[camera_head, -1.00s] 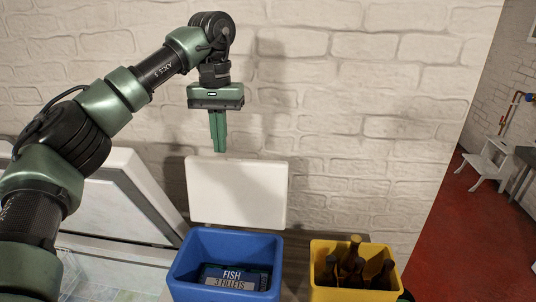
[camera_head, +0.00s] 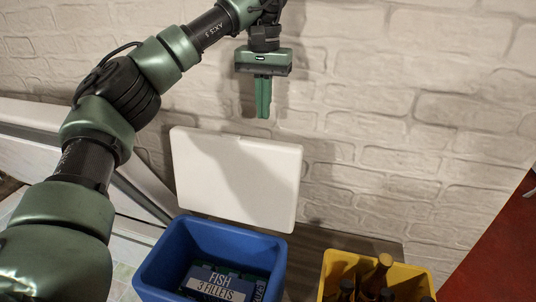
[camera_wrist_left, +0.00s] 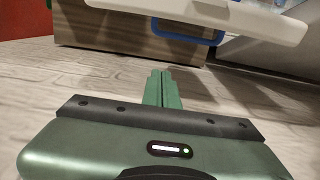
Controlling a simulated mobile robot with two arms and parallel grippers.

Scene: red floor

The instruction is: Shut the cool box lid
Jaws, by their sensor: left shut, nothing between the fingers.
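The cool box is a blue box (camera_head: 163,262) at the lower middle of the head view. Its white lid (camera_head: 236,178) stands open, upright behind the box and near the brick wall. A fish packet (camera_head: 222,284) lies inside the box. My left gripper (camera_head: 263,112) is shut and empty, pointing down above the lid's top edge and apart from it. In the left wrist view my left fingers (camera_wrist_left: 162,78) are together, with the white lid (camera_wrist_left: 215,16) and a blue rim (camera_wrist_left: 190,34) at the top. My right gripper is not in view.
A yellow crate (camera_head: 417,277) with brown bottles (camera_head: 376,274) stands right of the blue box on a wooden surface (camera_head: 318,243). A white brick wall (camera_head: 400,120) runs close behind. A raised white lid or panel of a larger chest (camera_head: 70,165) is at the left.

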